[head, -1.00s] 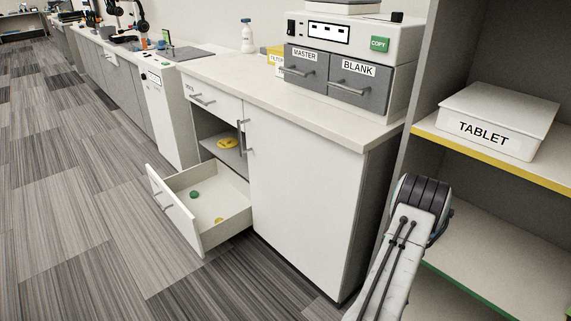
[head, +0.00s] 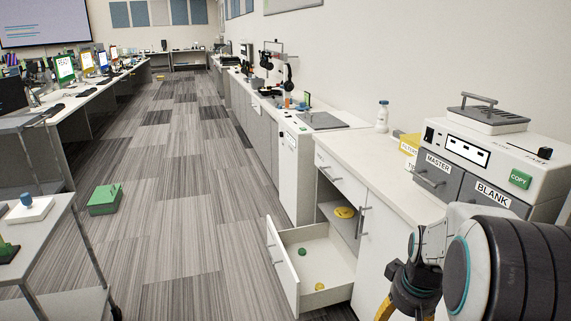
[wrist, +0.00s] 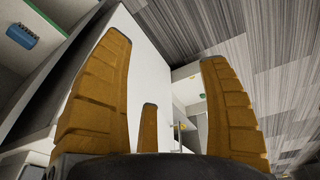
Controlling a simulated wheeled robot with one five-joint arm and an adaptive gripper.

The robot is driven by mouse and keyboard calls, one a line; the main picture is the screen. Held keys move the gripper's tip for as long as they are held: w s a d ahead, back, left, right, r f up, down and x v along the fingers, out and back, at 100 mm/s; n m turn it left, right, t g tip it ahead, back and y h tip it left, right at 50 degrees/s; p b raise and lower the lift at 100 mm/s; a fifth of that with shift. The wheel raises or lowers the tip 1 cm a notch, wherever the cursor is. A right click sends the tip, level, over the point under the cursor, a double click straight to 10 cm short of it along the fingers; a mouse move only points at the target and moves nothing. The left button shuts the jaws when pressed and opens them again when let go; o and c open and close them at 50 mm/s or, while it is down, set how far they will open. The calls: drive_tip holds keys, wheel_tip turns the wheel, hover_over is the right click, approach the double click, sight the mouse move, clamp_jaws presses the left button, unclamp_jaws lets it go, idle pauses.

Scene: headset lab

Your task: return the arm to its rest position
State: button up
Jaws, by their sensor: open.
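My gripper (head: 402,306) shows at the bottom right of the head view, partly cut off by the frame's lower edge, with my dark-banded arm joint beside it. In the wrist view its orange fingers (wrist: 164,50) stand wide apart with nothing between them. The gripper hangs in front of the white cabinet, to the right of the open drawer (head: 280,268).
The open drawer holds a green piece (head: 302,252) and a yellow piece (head: 319,286). A yellow object (head: 344,212) lies in the compartment above. The copier (head: 465,150) stands on the counter.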

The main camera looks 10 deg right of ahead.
drive_tip(key=s+a+r+n+p, duration=0.1)
drive_tip(key=s+a+r+p, duration=0.4)
drive_tip(key=a+r, duration=0.3)
drive_tip(key=s+a+r+n+t+y+p, duration=0.1)
drive_tip(key=s+a+r+p, duration=0.4)
drive_tip(key=a+r, duration=0.4)
drive_tip(key=shift+s+a+r+p, duration=0.25)
drive_tip(key=shift+s+r+p, duration=0.1)
drive_tip(key=shift+s+r, duration=0.45)
